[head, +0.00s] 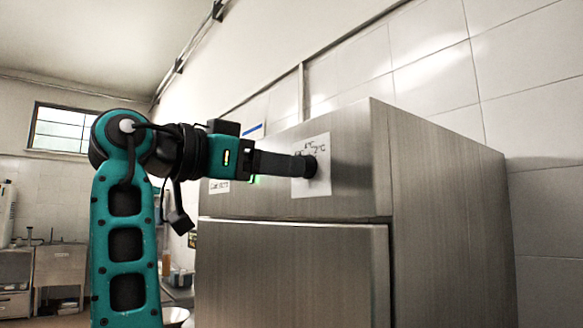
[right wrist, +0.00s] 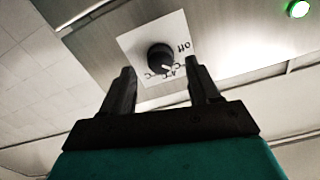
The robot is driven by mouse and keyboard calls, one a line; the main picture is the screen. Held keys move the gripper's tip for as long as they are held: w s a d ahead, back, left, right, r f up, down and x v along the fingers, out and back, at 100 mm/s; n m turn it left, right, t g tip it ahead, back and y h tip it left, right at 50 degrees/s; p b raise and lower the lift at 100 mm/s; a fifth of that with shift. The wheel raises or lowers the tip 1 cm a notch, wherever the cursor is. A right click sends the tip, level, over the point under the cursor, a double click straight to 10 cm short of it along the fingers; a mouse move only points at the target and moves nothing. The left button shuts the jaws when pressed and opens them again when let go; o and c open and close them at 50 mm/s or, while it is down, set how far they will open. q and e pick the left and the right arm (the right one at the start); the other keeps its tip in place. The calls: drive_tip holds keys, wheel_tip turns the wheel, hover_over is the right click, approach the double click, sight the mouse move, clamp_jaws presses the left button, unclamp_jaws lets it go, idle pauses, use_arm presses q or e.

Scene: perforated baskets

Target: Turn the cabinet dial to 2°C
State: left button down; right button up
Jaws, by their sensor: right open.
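The black cabinet dial (right wrist: 159,56) sits on a white label plate (right wrist: 137,43) with "Off" and several °C marks, which look upside down in the right wrist view. A light pointer mark on the dial faces down and slightly right there; I cannot tell which mark it meets. My right gripper (right wrist: 160,70) is open, its two fingers apart on either side of the dial's near side. In the head view my right gripper (head: 305,163) reaches the plate (head: 321,182), where "2°C" shows at upper right, and mostly hides the dial. My left gripper is not in view.
The steel cabinet (head: 290,270) fills the right half of the head view, with a tiled wall behind it. A green light (right wrist: 298,8) is lit on its panel. Shelves and a counter (head: 60,265) stand at the far left.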

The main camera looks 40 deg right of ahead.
drive_tip(key=d, duration=0.3)
drive_tip(key=shift+s+d, duration=0.2)
drive_tip(key=shift+d, duration=0.05)
drive_tip(key=c, duration=1)
drive_tip(key=shift+c, duration=0.2)
